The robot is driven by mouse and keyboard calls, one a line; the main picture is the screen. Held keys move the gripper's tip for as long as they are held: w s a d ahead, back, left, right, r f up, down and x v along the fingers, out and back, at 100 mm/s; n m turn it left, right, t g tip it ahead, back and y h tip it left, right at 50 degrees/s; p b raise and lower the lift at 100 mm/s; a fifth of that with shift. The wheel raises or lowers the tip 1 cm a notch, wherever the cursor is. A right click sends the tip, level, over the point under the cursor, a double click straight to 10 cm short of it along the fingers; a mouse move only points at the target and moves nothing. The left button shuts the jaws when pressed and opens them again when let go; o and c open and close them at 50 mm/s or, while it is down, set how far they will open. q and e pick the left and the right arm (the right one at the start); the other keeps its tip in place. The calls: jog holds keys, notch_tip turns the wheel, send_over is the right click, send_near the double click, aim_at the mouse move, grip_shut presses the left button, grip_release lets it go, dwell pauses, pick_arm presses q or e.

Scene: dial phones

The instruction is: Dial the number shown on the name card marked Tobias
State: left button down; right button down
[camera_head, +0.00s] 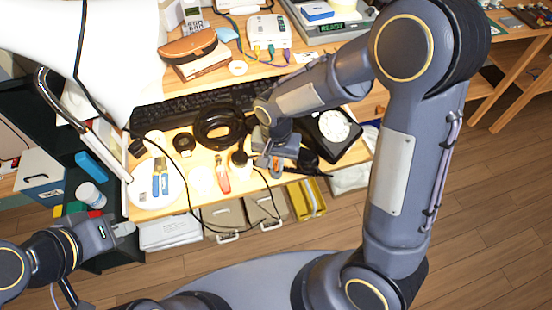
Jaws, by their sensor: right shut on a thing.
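A black dial phone (350,147) with a round white dial sits at the right end of the desk, partly behind my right arm. My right gripper (276,166) is just left of it, over the desk's front part. It is shut on what looks like the black handset (308,159), whose rounded ends show on both sides of the jaws. My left gripper (128,230) is low at the left, off the desk's front edge and away from the phone; its jaw gap is too small to tell. No name card marked Tobias can be read in this view.
A coiled black cable (219,128), a keyboard (190,104), a red-handled tool (222,179) and blue and yellow tools (160,184) lie on the desk. A lamp arm (95,135) stands at the left. A white router (266,31) is on the raised shelf. Bins stand below the front edge.

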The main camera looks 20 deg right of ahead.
jog(key=shift+f+b, duration=0.6)
jog(key=shift+f, duration=0.2)
jog(key=c, duration=1.3)
grip_release()
jog(key=shift+c, duration=0.2)
notch_tip(320, 180, up, 7)
jog(key=shift+f+p, duration=0.1)
jog(key=shift+p, duration=0.6)
jog(key=shift+r, duration=0.55)
